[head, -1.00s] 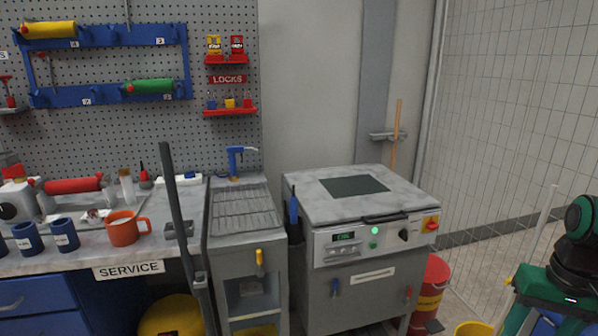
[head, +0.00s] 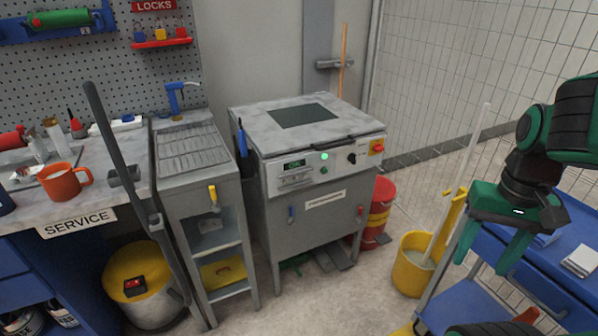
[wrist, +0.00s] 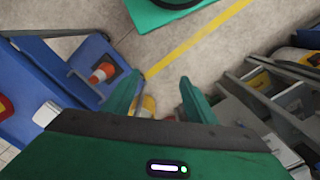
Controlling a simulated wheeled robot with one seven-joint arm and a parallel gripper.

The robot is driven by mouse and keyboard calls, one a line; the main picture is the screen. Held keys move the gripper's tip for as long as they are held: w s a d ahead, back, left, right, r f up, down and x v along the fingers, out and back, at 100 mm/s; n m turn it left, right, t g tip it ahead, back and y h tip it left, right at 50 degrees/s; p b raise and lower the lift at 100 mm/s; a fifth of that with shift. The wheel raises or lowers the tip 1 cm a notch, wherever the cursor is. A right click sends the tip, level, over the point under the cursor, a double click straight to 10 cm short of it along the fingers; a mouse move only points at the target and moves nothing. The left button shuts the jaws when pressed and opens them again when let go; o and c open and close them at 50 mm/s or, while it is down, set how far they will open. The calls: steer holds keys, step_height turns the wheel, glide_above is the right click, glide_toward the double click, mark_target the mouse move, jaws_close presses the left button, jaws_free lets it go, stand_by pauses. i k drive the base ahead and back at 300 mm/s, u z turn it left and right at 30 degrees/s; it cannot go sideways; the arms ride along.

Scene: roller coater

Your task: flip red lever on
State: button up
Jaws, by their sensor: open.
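The red lever (head: 360,211) is small and sits at the right side of the grey machine's front (head: 325,235), below the control panel. A matching blue lever (head: 291,214) is at the left of the same front. My gripper (head: 488,262) is at the right in the head view, pointing down, green, open and empty. It is well to the right of the machine and apart from the red lever. In the wrist view my gripper's open fingers (wrist: 160,100) point over the floor, and the red lever cannot be made out there.
A yellow mop bucket (head: 412,275) and a red bin (head: 380,205) stand right of the machine. A blue cart (head: 545,268) is under my gripper's side. A grey sink stand (head: 185,190) with a yellow lever is to the left.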

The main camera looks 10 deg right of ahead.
mark_target(358, 219)
steer(key=z, duration=1.25)
steer(key=k, duration=0.95)
steer(key=u, duration=1.1)
steer(key=i, duration=1)
